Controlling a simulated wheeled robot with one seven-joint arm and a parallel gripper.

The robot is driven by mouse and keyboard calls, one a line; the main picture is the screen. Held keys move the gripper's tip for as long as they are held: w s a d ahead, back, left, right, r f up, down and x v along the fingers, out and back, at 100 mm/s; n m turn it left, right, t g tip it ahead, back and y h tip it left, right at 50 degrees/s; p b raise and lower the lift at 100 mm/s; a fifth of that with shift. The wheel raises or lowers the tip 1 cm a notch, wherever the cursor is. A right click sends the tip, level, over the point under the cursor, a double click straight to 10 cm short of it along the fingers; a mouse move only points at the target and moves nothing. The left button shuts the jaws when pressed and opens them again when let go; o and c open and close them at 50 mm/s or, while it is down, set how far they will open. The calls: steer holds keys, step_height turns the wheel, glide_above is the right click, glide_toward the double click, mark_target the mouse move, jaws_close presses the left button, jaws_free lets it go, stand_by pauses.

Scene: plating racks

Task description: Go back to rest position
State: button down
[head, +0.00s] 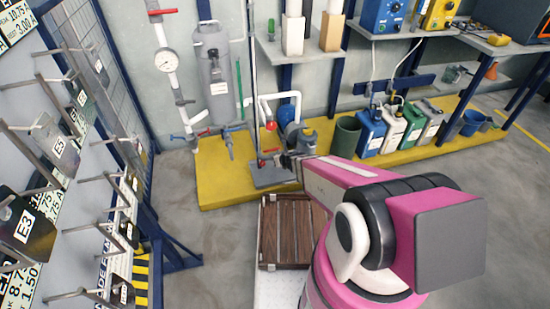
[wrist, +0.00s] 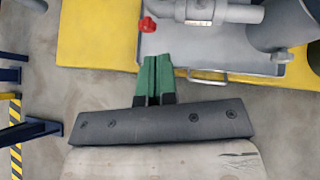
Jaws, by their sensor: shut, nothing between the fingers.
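My gripper shows in the wrist view (wrist: 153,62) with two green fingertips pressed together and nothing between them. In the head view my pink arm reaches forward and left from the lower right, and my gripper (head: 283,160) is at its far end, small and partly hard to make out. It is in the air near the front edge of the yellow platform, by a grey pump base (head: 272,176). The wrist view shows the grey base plate (wrist: 210,50) with a handle just beyond the fingertips. I cannot tell the exact gap.
A wooden crate (head: 263,245) lies below my arm. Racks with hooks and tagged plates (head: 60,150) line the left, with a blue frame (head: 165,250) beside them. The yellow platform (head: 225,180) carries pipes, a grey tank (head: 214,75) and several canisters (head: 370,132). Open floor (head: 490,220) lies at right.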

steer(key=shift+s+d+r, duration=0.15)
steer(key=shift+s+r, duration=0.05)
steer(key=shift+s, duration=0.1)
